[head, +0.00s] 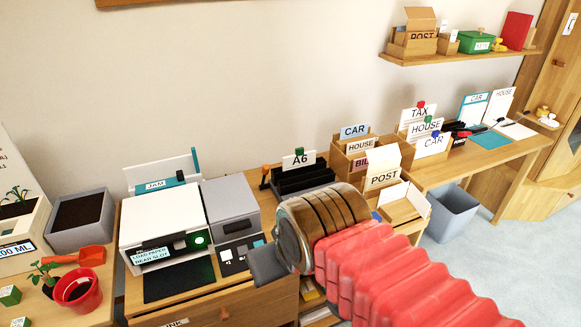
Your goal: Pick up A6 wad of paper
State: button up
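A white card or paper stack marked A6 (299,160) stands upright at a black slotted rack (303,180) on the desk, with a small green piece at its top edge. Whether it is one sheet or a wad is too small to tell. My gripper (267,266) shows as a dark grey block at the end of my red-sleeved arm, in front of and below the rack, apart from the A6 paper. Its fingers are not clearly seen, and the arm's round wrist hides part of the desk.
A white machine labelled JAM (165,225) and a grey machine (232,212) stand left of the rack. Wooden boxes with CAR, HOUSE and POST cards (383,178) stand close on its right. A grey bin (453,214) is below the right desk. A shelf (455,60) hangs above.

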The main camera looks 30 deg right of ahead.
aim_at(300, 159)
jog(key=u, duration=1.5)
jog(key=k, duration=0.65)
jog(key=z, duration=1)
jog(key=i, duration=1)
jog(key=z, duration=0.05)
